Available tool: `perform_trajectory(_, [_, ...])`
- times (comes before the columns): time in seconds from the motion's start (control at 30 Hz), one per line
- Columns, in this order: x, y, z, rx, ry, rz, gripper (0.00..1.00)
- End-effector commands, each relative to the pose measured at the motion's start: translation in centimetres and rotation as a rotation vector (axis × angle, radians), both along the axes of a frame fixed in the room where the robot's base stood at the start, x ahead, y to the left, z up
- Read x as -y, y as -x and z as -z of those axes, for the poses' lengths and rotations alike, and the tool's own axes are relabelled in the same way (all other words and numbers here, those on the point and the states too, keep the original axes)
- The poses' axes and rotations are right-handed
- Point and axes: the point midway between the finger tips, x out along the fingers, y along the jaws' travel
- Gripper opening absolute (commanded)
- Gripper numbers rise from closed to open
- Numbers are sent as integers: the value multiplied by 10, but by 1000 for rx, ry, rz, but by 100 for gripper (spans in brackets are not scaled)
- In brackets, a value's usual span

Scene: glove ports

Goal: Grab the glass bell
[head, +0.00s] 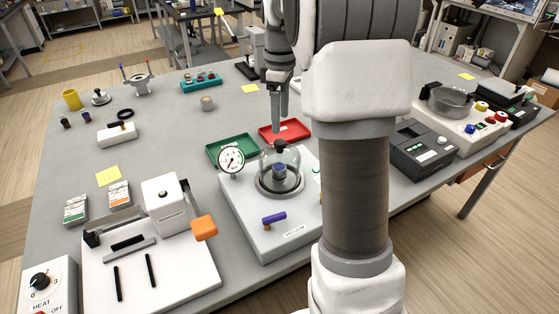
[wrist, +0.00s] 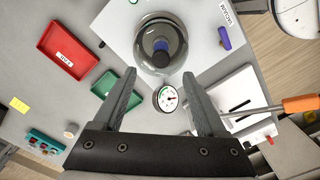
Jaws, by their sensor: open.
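The glass bell (head: 268,163) is a clear dome with a dark knob on top. It stands upright on the round grey seat of a white vacuum base (head: 250,215), and a dark bluish object shows inside it. In the wrist view the bell (wrist: 178,40) is at the top centre, beyond my fingertips. My gripper (head: 278,112) hangs above and behind the bell in the head view, apart from it. In the wrist view its two fingers (wrist: 158,78) are spread wide with nothing held between them.
A dial gauge (head: 231,159) stands close beside the bell; a purple lever (head: 273,218) is on the base's front. Green (head: 213,154) and red (head: 303,134) trays lie behind. A white device with an orange handle (head: 204,228) is at left, a black instrument (head: 421,153) at right.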

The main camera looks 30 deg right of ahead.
Motion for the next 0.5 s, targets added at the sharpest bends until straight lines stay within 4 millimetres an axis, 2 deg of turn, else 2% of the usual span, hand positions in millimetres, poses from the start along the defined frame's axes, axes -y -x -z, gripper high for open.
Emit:
perform_trajectory(0.1, [0,0,13,-2,-1,0,74])
perform_trajectory(0.27, [0,0,23,-1,0,0,74])
perform_trajectory(0.5, [-1,1,58,-4,-1,0,74])
